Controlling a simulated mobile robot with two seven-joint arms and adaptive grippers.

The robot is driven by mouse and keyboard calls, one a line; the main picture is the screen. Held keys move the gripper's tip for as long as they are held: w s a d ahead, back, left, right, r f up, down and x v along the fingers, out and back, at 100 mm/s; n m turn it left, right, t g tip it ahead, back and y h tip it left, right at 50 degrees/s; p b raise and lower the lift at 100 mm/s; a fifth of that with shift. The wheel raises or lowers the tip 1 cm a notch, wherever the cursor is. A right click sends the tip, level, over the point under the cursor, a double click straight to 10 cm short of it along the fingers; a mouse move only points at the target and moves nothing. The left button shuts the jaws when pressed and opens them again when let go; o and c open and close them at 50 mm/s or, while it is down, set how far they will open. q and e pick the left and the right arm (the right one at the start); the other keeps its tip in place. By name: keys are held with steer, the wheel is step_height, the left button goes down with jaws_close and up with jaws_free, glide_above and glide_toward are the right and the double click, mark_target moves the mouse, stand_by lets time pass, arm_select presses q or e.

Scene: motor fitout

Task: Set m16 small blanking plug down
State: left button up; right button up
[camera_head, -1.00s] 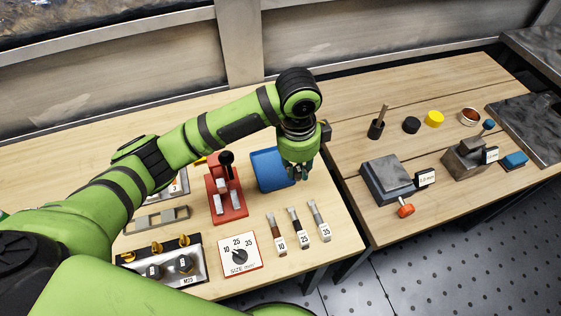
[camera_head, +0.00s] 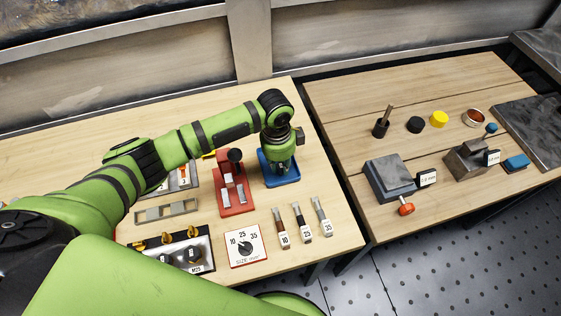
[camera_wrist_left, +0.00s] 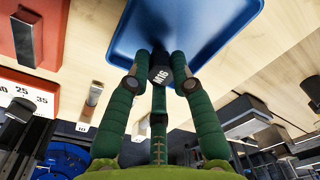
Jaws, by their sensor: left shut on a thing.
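The M16 small blanking plug (camera_wrist_left: 161,76) is a small dark piece with "M16" on its face, seen in the left wrist view between my green fingers. My left gripper (camera_wrist_left: 162,82) is shut on it. In the head view my left gripper (camera_head: 280,168) is over the blue tray (camera_head: 293,181), and the plug is hidden there by the gripper. The tray also shows behind the plug in the left wrist view (camera_wrist_left: 205,30). I cannot tell whether the plug touches the tray. My right gripper is not in view.
A red press (camera_head: 235,196) stands just left of the tray. Several labelled lugs (camera_head: 301,222) lie in front of it, beside a size dial card (camera_head: 245,246). A second table (camera_head: 340,120) to the right holds caps and blocks, across a gap.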

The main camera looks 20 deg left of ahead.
mark_target(278, 166)
arm_select(q)
steer(key=shift+f, duration=0.15)
steer(key=o, duration=0.9)
steer(key=shift+r, duration=0.25)
step_height(278, 166, up, 12)
steer(key=b, duration=0.2)
steer(key=shift+s+a, duration=0.15)
steer(key=shift+a, duration=0.15)
